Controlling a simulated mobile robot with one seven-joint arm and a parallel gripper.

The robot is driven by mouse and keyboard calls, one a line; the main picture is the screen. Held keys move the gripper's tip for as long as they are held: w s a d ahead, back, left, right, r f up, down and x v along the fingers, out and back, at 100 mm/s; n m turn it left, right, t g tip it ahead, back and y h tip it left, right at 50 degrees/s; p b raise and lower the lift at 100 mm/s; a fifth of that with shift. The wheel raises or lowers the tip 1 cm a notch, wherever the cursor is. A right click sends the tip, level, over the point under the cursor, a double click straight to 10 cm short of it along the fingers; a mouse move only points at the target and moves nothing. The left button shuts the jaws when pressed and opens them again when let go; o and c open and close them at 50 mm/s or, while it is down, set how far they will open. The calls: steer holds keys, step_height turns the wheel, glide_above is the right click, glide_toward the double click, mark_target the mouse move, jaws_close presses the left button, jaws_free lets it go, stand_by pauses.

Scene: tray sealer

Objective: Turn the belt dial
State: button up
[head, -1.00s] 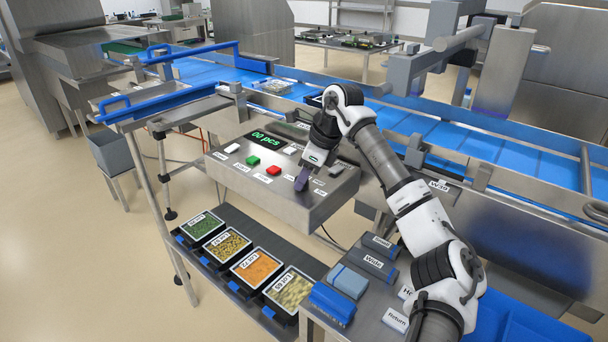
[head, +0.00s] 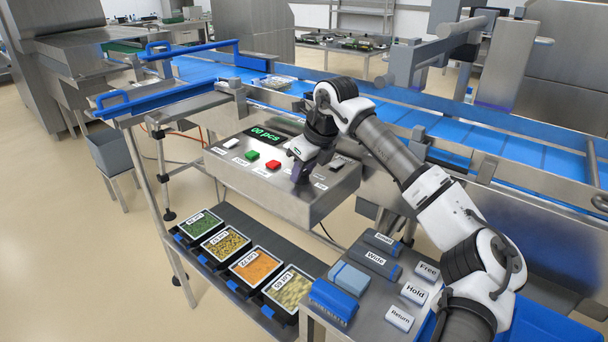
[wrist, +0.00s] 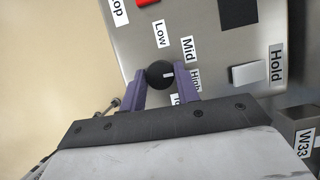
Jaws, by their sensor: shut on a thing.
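The belt dial (wrist: 160,74) is a round black knob with a short white mark, seen in the wrist view. The mark points right in that picture, roughly toward the High label (wrist: 196,80), which is partly covered. The Low label (wrist: 160,34) and Mid label (wrist: 188,50) are clear of my gripper. My gripper (wrist: 161,82) has its purple fingers on either side of the knob and is shut on it. In the head view my gripper (head: 299,173) points down onto the control panel (head: 275,200), and it hides the dial there.
A green button (head: 252,155) and a red button (head: 273,164) sit left of my gripper, below the display (head: 265,134). A pale switch (wrist: 249,73) lies beside the Hold label (wrist: 276,66). The blue conveyor (head: 400,118) runs behind; food trays (head: 257,267) stand below the panel.

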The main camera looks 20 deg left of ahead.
steer(key=shift+s+m+t+h+b, duration=0.15)
steer(key=shift+m+t+b, duration=0.35)
steer(key=shift+m, duration=0.6)
steer(key=shift+w+m+t+h+b, duration=0.1)
steer(key=shift+m+t+h+b, duration=0.15)
steer(key=shift+m+b, duration=0.65)
steer(key=shift+r+m, duration=0.1)
steer(key=shift+m, duration=0.2)
steer(key=o, duration=1)
steer(key=shift+c, duration=0.2)
steer(key=v, duration=1.3)
steer(key=shift+r, duration=0.4)
steer(key=shift+s, duration=0.15)
